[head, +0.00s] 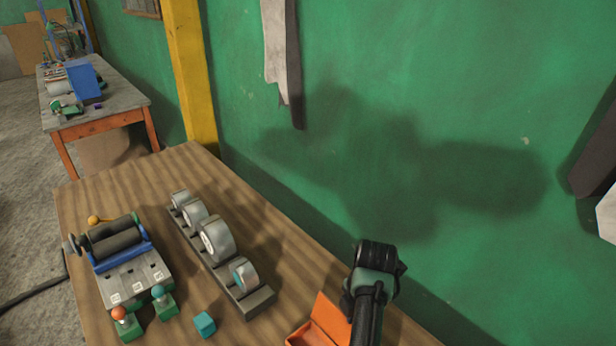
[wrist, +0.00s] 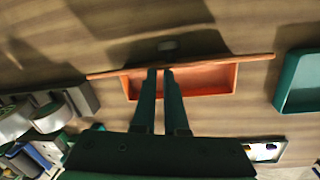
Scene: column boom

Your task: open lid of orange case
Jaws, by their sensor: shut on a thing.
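The orange case (head: 303,338) is at the front edge of the head view, partly cut off and partly behind my arm. Its lid (head: 331,318) stands raised, and part of the inside shows. In the wrist view the open orange tray of the case (wrist: 205,90) shows behind my fingers, with the lid (wrist: 110,74) seen nearly edge-on as a thin bar. My gripper (wrist: 160,70) is shut on the lid, its two green fingers meeting the middle of that bar. In the head view my dark arm hides the fingertips.
A teal cube (head: 204,324), a rack of grey rolls (head: 215,240) and a roller device (head: 125,265) stand left on the wooden table. A green tray (wrist: 300,82) lies right of the case in the wrist view. A green wall (head: 330,200) runs behind.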

